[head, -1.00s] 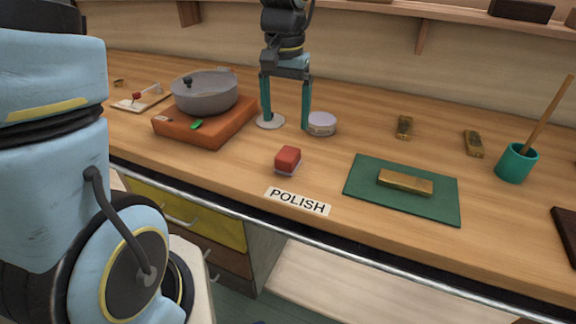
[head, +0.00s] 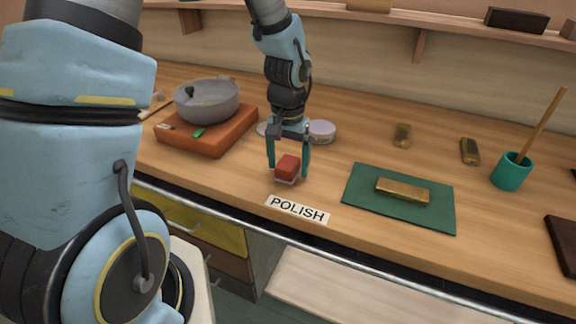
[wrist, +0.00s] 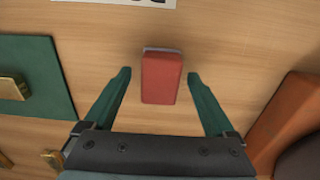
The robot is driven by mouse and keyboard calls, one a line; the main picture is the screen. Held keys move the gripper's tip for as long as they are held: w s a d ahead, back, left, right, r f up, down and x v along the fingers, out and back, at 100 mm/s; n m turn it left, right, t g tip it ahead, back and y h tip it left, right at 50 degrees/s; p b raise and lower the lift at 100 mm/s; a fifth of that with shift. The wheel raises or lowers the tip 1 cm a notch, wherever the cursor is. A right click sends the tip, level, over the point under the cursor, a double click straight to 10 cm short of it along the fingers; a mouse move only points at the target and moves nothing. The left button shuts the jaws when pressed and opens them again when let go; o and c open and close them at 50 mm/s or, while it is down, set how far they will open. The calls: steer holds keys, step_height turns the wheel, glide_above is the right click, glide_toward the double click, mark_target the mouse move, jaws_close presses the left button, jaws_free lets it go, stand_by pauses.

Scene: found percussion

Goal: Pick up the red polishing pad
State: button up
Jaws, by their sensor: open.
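The red polishing pad (head: 287,167) lies on the wooden bench behind the POLISH label, with a pale layer along its bottom edge. My gripper (head: 288,172) is open and points down over the pad, with one teal finger to each side of it in the head view. In the wrist view the pad (wrist: 162,77) lies between the lines of the two fingers (wrist: 160,75), with clear gaps on both sides. I cannot tell how far the fingertips are above the bench.
The POLISH label (head: 297,209) lies near the bench's front edge. A green mat (head: 432,217) with a brass bar (head: 403,189) is to the right. An orange block (head: 207,143) bearing a grey pot (head: 207,101) is to the left. A round lidded tin (head: 321,132) stands behind the gripper.

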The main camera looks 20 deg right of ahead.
mark_target(288, 162)
steer(key=shift+f, duration=0.1)
steer(key=shift+c, duration=0.2)
jaws_close()
stand_by(0.5)
step_height(288, 162, up, 10)
steer(key=shift+r+b, duration=0.1)
steer(key=shift+b, duration=0.75)
steer(key=c, duration=0.6)
jaws_free()
steer(key=c, duration=0.6)
steer(key=shift+c, duration=0.2)
